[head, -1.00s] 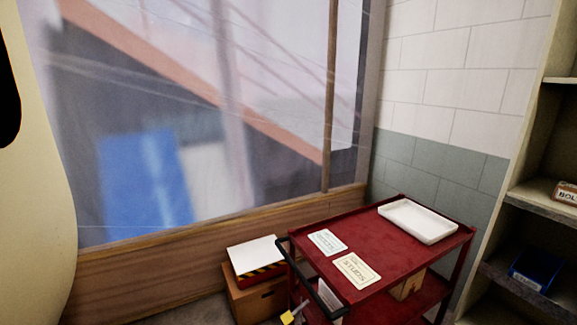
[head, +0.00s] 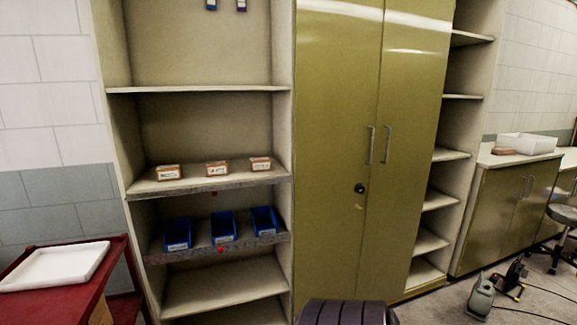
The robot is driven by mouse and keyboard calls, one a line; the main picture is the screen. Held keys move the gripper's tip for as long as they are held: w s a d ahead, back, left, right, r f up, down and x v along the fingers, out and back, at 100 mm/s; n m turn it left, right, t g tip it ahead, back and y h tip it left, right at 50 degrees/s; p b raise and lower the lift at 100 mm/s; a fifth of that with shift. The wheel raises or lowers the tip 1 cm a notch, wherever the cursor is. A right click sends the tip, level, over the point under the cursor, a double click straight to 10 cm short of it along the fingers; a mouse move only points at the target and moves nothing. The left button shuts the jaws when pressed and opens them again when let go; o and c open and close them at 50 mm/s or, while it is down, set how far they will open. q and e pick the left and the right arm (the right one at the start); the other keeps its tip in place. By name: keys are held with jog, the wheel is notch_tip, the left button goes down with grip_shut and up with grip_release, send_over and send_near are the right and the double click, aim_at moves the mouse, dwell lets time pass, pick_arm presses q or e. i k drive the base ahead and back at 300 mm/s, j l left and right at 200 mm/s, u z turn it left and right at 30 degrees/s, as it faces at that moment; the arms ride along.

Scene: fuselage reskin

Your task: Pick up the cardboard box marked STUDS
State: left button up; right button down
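Three small cardboard boxes with white labels stand in a row on a middle shelf of the open shelving: a left box (head: 168,173), a middle box (head: 217,168) and a right box (head: 260,164). Their labels are too small to read, so I cannot tell which is marked STUDS. They stand apart from one another. Neither of my grippers is in view.
Blue bins (head: 223,227) stand on the shelf (head: 215,246) below. A red cart (head: 57,301) with a white tray (head: 56,267) is at lower left. A closed cabinet (head: 335,140) is right of the shelving. A dark ribbed thing (head: 343,314) shows at the bottom edge.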

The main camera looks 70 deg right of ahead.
aim_at(258, 163)
jog(key=z, duration=2.15)
